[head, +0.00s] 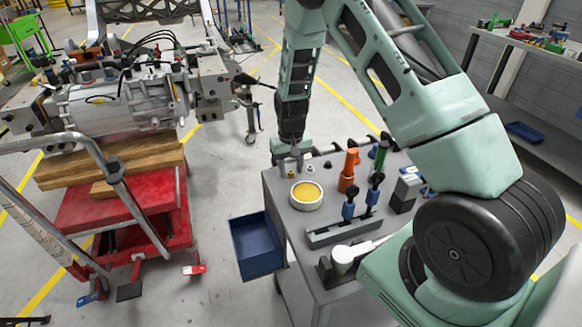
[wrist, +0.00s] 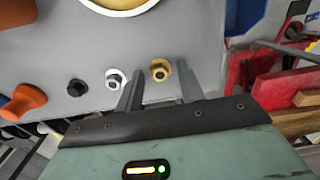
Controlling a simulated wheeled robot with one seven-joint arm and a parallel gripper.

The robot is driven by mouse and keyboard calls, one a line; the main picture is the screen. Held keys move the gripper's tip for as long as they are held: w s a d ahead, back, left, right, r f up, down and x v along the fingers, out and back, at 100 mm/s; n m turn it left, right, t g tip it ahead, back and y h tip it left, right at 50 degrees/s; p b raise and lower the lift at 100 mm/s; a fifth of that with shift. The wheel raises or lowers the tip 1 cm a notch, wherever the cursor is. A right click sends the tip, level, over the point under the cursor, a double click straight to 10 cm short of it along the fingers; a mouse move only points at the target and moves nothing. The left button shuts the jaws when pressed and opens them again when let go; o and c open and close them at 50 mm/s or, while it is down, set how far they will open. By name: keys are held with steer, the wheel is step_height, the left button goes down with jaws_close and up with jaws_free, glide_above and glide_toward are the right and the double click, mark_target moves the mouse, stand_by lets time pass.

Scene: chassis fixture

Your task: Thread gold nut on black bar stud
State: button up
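The gold nut (wrist: 159,70) sits on the grey cart top, between my two fingertips as seen in the wrist view. It shows very small in the head view (head: 291,174). My gripper (wrist: 160,75) is open and empty, its fingers apart on either side of the nut; whether they reach down to its height I cannot tell. In the head view my gripper (head: 291,153) points down at the cart's far left corner. I cannot tell which part is the stud.
A steel nut (wrist: 114,78) and a black nut (wrist: 76,88) sit beside the gold one. A round dish with yellow contents (head: 306,195), an orange bottle (head: 349,170) and a white-headed mallet (head: 344,258) stand on the cart. A blue bin (head: 257,246) hangs at its left.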

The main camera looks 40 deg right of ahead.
jaws_close()
steer(key=shift+r, duration=0.1)
steer(key=shift+r+p, duration=0.95)
steer(key=shift+r, duration=0.2)
steer(key=shift+r, duration=0.1)
